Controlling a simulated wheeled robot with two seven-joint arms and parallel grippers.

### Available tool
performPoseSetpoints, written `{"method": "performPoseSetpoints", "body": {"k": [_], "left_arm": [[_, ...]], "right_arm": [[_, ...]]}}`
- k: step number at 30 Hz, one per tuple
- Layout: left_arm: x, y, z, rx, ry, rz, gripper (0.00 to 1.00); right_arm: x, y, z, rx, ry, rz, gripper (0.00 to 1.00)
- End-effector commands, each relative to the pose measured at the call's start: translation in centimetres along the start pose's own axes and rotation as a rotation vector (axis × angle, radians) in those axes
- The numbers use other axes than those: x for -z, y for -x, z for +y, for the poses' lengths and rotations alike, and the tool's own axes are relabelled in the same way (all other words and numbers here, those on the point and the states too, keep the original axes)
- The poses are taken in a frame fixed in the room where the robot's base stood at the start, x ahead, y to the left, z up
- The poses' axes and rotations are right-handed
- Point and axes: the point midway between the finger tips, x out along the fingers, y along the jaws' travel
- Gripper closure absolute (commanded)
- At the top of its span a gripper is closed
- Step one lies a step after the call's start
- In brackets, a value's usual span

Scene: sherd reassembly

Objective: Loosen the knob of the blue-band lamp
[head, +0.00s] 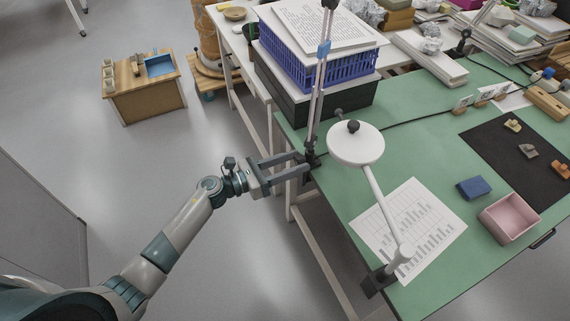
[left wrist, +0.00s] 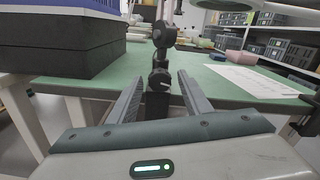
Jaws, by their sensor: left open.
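The blue-band lamp (head: 315,95) stands at the green table's left edge, its grey pole rising past a blue band (head: 324,48). Its dark clamp and joint sit low at the edge. In the left wrist view, a black knob (left wrist: 160,80) with a pale mark faces the camera, below a larger dark joint (left wrist: 164,35). My left gripper (head: 304,163) reaches in from the left, fingers level, tips at the lamp's base. In the left wrist view, its open fingers (left wrist: 160,78) lie either side of the knob, with gaps visible. My right gripper is not in view.
A white lamp (head: 356,143) is clamped at the front edge, over a chart sheet (head: 425,222). A black box with a blue crate (head: 330,66) stands behind the blue-band lamp. A pink tray (head: 509,218) and blue block (head: 472,187) lie right.

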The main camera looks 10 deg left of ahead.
Motion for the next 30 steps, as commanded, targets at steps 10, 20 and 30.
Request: {"method": "performPoseSetpoints", "body": {"k": [10,20,30], "left_arm": [[0.2,2.5,0.1,-0.001,-0.001,0.001,0.55],[0.4,8.7,0.1,-0.002,0.0,0.003,0.55],[0.3,15.0,0.1,-0.001,0.0,0.002,0.55]], "right_arm": [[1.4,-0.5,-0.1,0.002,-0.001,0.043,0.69],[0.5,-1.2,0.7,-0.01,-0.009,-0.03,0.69],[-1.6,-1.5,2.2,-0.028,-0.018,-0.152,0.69]]}}
